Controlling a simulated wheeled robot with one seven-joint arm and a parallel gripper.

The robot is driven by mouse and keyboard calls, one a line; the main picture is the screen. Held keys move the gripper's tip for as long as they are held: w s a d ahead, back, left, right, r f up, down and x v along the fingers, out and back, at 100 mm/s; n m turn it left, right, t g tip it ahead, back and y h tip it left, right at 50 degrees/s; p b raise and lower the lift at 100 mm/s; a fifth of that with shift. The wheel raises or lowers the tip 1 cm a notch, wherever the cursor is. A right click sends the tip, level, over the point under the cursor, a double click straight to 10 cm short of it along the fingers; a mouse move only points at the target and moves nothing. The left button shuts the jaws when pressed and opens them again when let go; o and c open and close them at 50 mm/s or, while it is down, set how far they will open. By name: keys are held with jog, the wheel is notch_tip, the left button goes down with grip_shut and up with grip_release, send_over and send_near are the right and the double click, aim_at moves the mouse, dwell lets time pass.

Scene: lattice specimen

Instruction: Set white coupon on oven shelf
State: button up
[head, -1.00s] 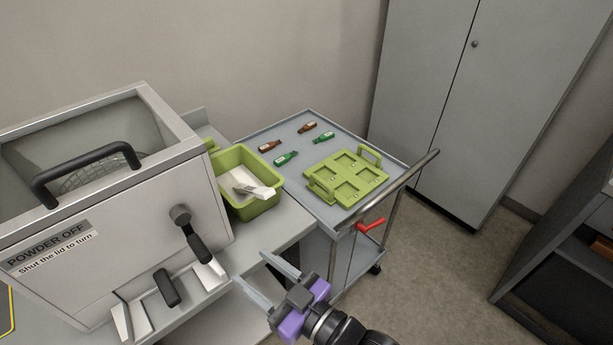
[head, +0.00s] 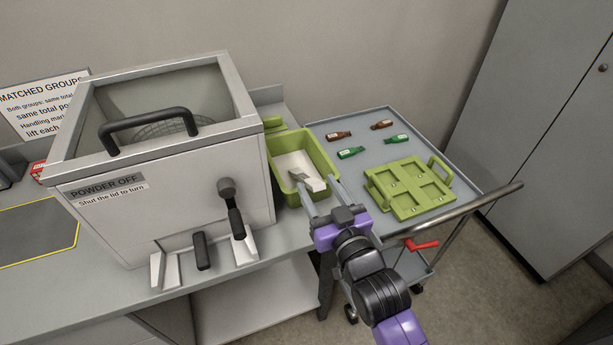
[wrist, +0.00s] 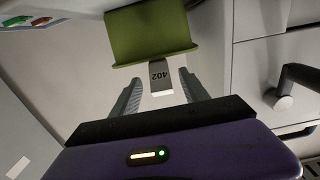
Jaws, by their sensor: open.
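A white coupon (head: 310,180) leans out over the front rim of a green bin (head: 315,149). In the wrist view the coupon (wrist: 160,75) shows the number 402 and points out from under the bin's edge (wrist: 150,38). My gripper (head: 316,184) is open, just in front of the bin. In the wrist view my gripper (wrist: 160,80) has one finger on each side of the coupon's end, with gaps on both sides. The coupon's other end is hidden in the wrist view. I cannot make out an oven shelf.
A grey box (head: 165,215) marked POWDER OFF, lid down, stands left of the bin. A trolley (head: 335,117) at right holds several small brown and green bottles and a green handled tray (head: 412,191). A grey cabinet (head: 545,130) stands beyond.

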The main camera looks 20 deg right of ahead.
aim_at(305, 178)
jog(key=w+p, duration=0.1)
jog(key=w, duration=0.4)
jog(key=shift+r, duration=0.15)
grip_shut()
